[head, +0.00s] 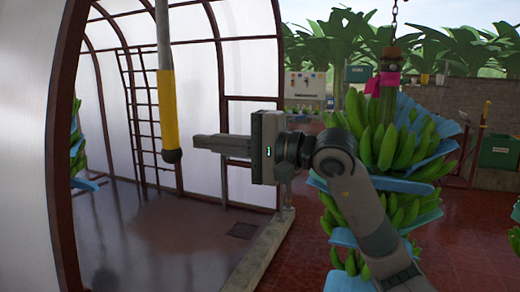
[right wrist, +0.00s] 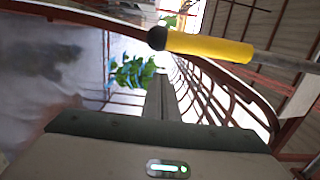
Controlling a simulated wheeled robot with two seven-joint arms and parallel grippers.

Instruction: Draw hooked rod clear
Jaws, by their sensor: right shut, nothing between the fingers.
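The rod hangs upright in the head view, a grey shaft with a yellow sleeve (head: 167,108) and a dark rounded knob at its lower end. No hook shows on the part in view; its top runs out of the picture. My right gripper (head: 196,142) comes in from the right with its fingers together and empty, pointing left just right of the yellow sleeve. In the right wrist view the yellow sleeve (right wrist: 210,47) lies across the top, beyond and to one side of the shut fingers (right wrist: 161,98). My left gripper is not in view.
A large green banana bunch with blue sheets (head: 400,140) hangs from a chain at the right, behind my right arm. A red-brown arched frame with pale panels (head: 235,65) stands behind the rod. A low kerb (head: 262,250) crosses the floor.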

